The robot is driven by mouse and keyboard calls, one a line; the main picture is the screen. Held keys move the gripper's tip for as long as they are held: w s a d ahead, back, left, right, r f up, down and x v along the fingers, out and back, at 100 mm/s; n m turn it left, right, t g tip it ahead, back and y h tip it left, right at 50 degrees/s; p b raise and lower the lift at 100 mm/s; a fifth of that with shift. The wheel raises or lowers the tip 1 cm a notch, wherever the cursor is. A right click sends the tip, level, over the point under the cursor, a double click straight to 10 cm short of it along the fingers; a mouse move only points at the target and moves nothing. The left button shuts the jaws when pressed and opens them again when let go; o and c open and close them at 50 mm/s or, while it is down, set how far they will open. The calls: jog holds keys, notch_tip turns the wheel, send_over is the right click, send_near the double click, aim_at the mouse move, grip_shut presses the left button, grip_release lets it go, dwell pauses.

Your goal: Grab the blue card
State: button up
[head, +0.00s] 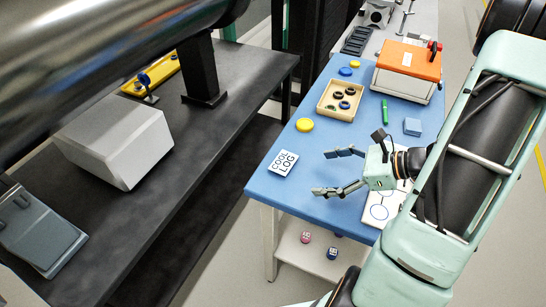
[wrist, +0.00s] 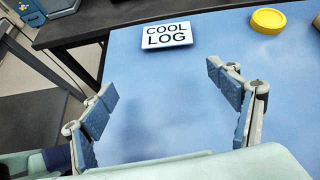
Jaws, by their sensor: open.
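A flat card lettered "COOL LOG" (head: 284,163) lies on the blue table, near its left edge. Its face is white and a blue edge shows along its near side. In the wrist view the card (wrist: 167,34) lies ahead of the fingers, above the gap between them. My gripper (head: 331,172) is open and empty above the table, to the right of the card and apart from it. Its two spread fingers also show in the wrist view (wrist: 162,88). A small light blue block (head: 412,126) sits on the table behind my gripper.
A yellow disc (head: 305,125) lies beyond the card. A wooden tray (head: 326,113) with dark rings, a green pen (head: 385,111) and an orange-topped box (head: 408,68) stand farther back. The blue table (head: 268,195) is clear around the card.

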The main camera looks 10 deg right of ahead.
aim_at(284, 162)
jog(key=shift+w+r+m+t+y, duration=0.25)
jog(key=shift+r+m+t+y, duration=0.15)
jog(key=shift+r+m+t, duration=0.4)
jog(key=shift+w+a+f+t, duration=0.2)
jog(key=shift+t, duration=0.2)
jog(key=x, duration=1)
jog(key=shift+f, duration=0.2)
jog(key=c, duration=1)
